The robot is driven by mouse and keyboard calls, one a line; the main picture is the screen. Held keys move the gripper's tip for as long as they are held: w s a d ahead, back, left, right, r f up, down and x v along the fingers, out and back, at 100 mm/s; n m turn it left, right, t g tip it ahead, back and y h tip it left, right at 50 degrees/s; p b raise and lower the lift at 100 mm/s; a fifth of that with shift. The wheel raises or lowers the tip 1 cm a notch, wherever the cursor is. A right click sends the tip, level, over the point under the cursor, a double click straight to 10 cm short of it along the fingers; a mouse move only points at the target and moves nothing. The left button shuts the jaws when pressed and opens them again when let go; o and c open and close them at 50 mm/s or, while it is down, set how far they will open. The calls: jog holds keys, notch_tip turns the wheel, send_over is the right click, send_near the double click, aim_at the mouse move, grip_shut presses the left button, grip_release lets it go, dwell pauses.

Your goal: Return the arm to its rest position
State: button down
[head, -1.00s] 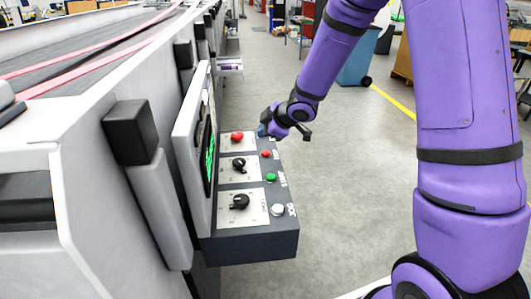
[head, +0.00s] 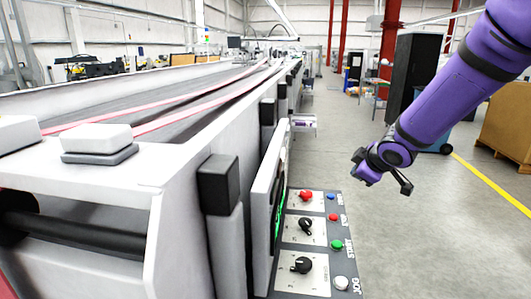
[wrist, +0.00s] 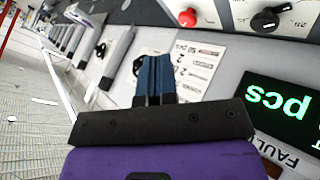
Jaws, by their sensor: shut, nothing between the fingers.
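My purple arm comes in from the upper right of the head view, and my gripper (head: 358,167) hangs in the air right of and above the control panel (head: 315,290). In the wrist view my gripper (wrist: 155,60) shows its two blue fingers together, with nothing between them. The panel carries a red mushroom knob (head: 305,196), black rotary knobs (head: 302,265), a green button (head: 337,245) and a white button (head: 341,283). The gripper is apart from all of them. The wrist view shows the red knob (wrist: 187,17) and the green-lettered screen (wrist: 280,108).
The long white folder gluer (head: 180,140) with pink belts fills the left side. A cardboard box (head: 508,125) and a dark cabinet (head: 413,75) stand at the back right. Grey floor (head: 430,240) right of the panel is clear, with a yellow line (head: 490,185).

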jog(key=s+d+r+m+h, duration=0.2)
jog(key=s+d+r+m, duration=0.15)
jog(key=s+r, duration=0.3)
jog(key=s+r+m+g, duration=0.1)
jog(key=s+r+m, duration=0.2)
jog(key=s, duration=1)
jog(key=s+r+m+g, duration=0.2)
jog(key=s+m, duration=0.3)
jog(key=s, duration=0.8)
jog(key=shift+s+a+r+g, duration=0.3)
jog(key=shift+s+a+r, duration=0.1)
jog(key=shift+r, duration=0.3)
jog(key=shift+d, duration=0.1)
